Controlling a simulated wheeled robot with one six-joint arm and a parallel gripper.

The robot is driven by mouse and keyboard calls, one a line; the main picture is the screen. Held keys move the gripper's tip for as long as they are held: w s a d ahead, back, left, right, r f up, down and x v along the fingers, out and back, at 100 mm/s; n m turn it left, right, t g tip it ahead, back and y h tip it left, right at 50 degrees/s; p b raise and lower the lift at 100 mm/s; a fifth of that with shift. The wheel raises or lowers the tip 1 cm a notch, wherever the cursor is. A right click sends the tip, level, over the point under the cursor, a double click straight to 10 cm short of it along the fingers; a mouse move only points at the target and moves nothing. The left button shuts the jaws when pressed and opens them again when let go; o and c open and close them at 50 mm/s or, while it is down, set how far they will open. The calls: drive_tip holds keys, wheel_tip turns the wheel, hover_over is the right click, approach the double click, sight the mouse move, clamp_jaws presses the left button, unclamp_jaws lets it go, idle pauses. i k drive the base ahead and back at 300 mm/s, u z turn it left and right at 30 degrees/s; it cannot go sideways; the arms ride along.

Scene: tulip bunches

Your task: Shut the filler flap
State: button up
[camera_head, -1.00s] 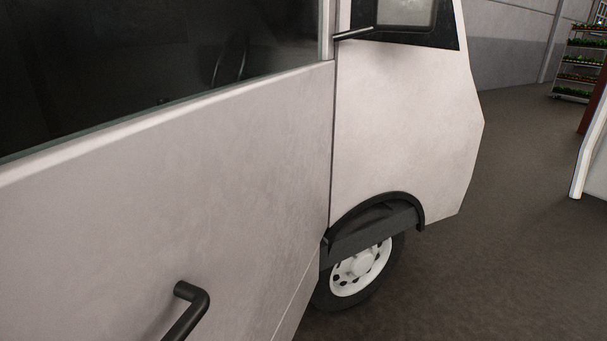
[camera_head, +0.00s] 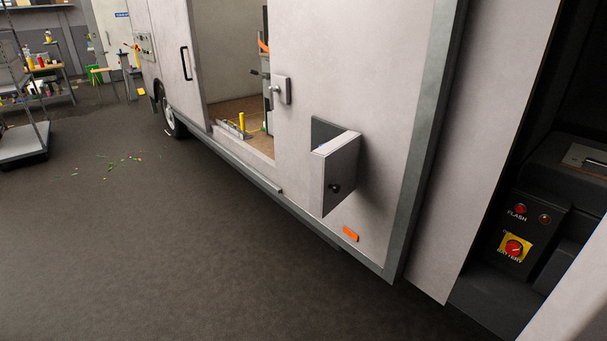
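The filler flap (camera_head: 341,174) is a light grey box-like panel on the side of the pale van. It stands open, swung out from the van wall, with a small dark round knob or lock on its outer face. Behind its upper left edge a dark recess (camera_head: 322,132) shows in the wall; the rest of the recess is hidden by the flap. My gripper is not in view.
An open side doorway (camera_head: 237,140) lies left of the flap, with a latch plate (camera_head: 281,90) between them. An orange marker (camera_head: 350,234) sits below. At right is an open bay with a battery switch (camera_head: 515,247). The floor (camera_head: 150,250) alongside is mostly clear, with scattered petals.

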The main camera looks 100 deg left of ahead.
sight(334, 165)
drive_tip(key=u, duration=3.25)
drive_tip(key=i, duration=0.5)
drive_tip(key=z, duration=0.05)
drive_tip(key=k, duration=0.4)
drive_tip(key=u, duration=0.5)
drive_tip(key=i, duration=1.35)
drive_tip(key=z, duration=0.25)
